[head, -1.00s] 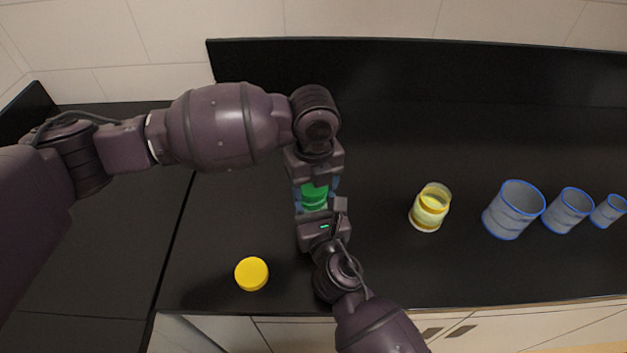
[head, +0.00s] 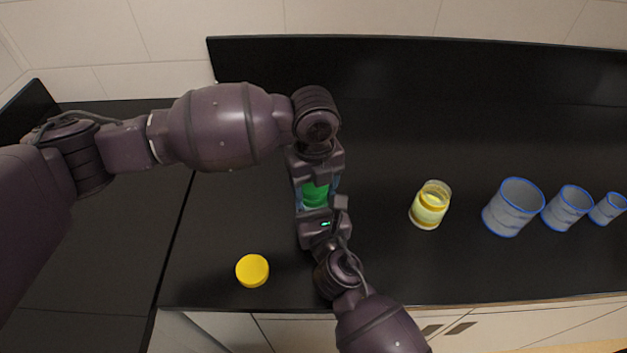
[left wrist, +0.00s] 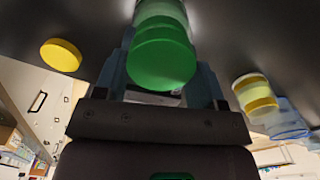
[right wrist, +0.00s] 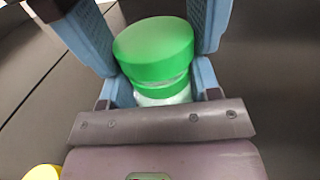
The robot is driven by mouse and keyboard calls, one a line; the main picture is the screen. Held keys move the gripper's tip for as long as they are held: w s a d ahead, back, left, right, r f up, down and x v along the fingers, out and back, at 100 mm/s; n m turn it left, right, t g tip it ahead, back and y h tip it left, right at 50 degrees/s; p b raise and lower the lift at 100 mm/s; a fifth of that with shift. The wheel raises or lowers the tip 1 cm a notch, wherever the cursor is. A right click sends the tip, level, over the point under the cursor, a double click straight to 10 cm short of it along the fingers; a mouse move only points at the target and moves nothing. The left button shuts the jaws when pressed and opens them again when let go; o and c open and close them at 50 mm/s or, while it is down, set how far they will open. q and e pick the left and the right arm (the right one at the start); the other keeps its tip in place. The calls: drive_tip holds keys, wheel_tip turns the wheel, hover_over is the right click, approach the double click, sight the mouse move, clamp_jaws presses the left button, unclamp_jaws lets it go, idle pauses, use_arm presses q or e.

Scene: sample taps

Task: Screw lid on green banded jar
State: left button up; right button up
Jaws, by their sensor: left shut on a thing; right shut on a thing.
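The green lid (right wrist: 155,48) sits at the mouth of the green-banded jar (right wrist: 162,92), in line with it; a thin pale strip shows between lid and band in the right wrist view. In the left wrist view the lid (left wrist: 161,62) is close between the fingers of my left gripper (left wrist: 160,80), which is shut on it. My right gripper (right wrist: 160,92) is shut on the jar, below the lid. In the head view the green (head: 315,194) shows between the two grippers, which hide much of it. I cannot tell how far the lid is turned down.
A yellow lid (head: 252,270) lies on the black counter near the front edge. A yellow-banded jar (head: 430,205) stands to the right. Several blue-rimmed grey cups (head: 513,208) stand farther right. The counter between the yellow-banded jar and my grippers is clear.

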use_arm(q)
drive_tip(key=shift+a+f, duration=0.1)
use_arm(e)
drive_tip(key=shift+a+r, duration=0.15)
drive_tip(key=shift+r, duration=0.1)
idle(1.3)
